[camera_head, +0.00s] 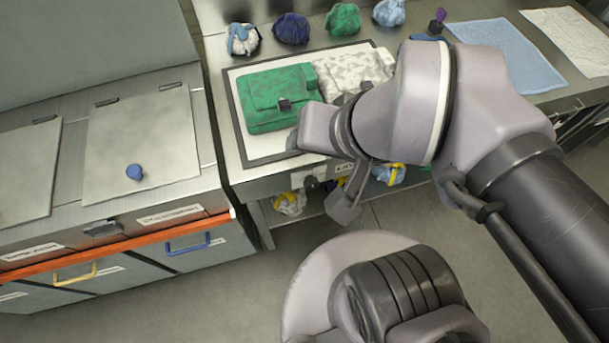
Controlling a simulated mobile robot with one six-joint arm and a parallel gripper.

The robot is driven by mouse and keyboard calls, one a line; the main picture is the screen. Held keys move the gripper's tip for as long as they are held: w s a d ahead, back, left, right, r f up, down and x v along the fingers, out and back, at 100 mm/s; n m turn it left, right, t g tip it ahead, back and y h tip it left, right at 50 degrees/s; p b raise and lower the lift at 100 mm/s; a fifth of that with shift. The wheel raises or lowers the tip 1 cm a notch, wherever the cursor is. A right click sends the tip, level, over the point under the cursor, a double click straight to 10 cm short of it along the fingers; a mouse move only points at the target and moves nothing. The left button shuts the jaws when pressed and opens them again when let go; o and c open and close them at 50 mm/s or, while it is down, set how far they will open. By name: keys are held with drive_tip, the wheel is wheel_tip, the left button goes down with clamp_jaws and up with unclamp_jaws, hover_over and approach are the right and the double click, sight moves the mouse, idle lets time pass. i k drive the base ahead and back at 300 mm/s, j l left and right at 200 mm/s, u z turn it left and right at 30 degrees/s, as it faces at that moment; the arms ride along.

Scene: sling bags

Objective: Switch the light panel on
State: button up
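A flat white panel with a dark border (268,150), which looks like the light panel, lies on the steel counter. A green bag (270,98) and a white-grey patterned bag (340,73) lie on it. I cannot tell from its surface whether it is lit. A small dark knob or switch (311,183) shows on the counter's front face below the panel, beside a label partly covered by my arm. My gripper (345,203) hangs by the counter's front edge, to the right of that knob. Its fingers are not clear, and no held thing is seen.
Several bundled bags, such as a dark blue one (291,28), line the counter's back. A light blue cloth (506,55) lies at right. More bundles (290,203) sit on the shelf below. Left stands a steel cabinet (140,140) with a blue knob and handled drawers.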

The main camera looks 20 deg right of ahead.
sight(311, 181)
drive_tip(key=k+j+u, duration=0.3)
drive_tip(key=j, duration=0.35)
drive_tip(key=k+j+u, duration=0.15)
drive_tip(key=j, duration=0.25)
drive_tip(key=k, duration=0.1)
